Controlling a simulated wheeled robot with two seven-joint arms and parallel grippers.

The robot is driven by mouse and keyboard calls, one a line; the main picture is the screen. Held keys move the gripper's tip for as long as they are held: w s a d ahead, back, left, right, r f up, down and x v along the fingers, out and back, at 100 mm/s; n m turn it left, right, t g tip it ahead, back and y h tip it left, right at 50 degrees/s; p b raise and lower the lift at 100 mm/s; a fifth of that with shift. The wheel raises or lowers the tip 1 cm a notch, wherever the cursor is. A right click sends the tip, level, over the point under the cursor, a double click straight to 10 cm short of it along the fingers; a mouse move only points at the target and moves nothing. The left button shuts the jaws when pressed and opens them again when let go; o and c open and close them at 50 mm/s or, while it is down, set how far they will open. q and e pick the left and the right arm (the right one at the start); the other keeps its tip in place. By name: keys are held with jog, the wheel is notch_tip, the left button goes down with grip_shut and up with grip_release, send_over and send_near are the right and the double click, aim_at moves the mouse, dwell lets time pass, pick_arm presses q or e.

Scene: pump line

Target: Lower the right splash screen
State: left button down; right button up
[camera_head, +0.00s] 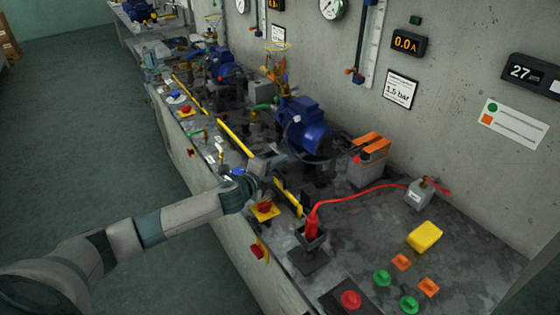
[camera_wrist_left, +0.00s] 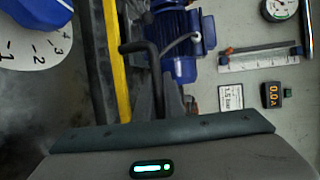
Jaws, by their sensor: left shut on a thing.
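The right splash screen shows mainly as a yellow edge strip (camera_head: 287,197) along the front of the bench, partly hidden by my left gripper. In the left wrist view, a yellow strip (camera_wrist_left: 116,60) runs up the picture, with a black bent handle (camera_wrist_left: 152,62) beside it. My left gripper (camera_head: 262,172) is at the bench's front edge, at the strip. It is shut on the screen, apparently by its handle; the fingertips are hard to make out. My right gripper is not in view.
A blue pump (camera_head: 303,128) stands behind the strip. A red emergency button (camera_head: 264,207) on a yellow base is close below my gripper. A red cable (camera_head: 350,192) runs from a red plug (camera_head: 312,229) to a grey box (camera_head: 419,195). A yellow block (camera_head: 425,236) lies at right.

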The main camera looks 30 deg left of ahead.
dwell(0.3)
pick_arm(q)
jog(key=c, duration=1.8)
grip_release()
jog(key=shift+c, duration=0.2)
jog(key=shift+s, duration=0.1)
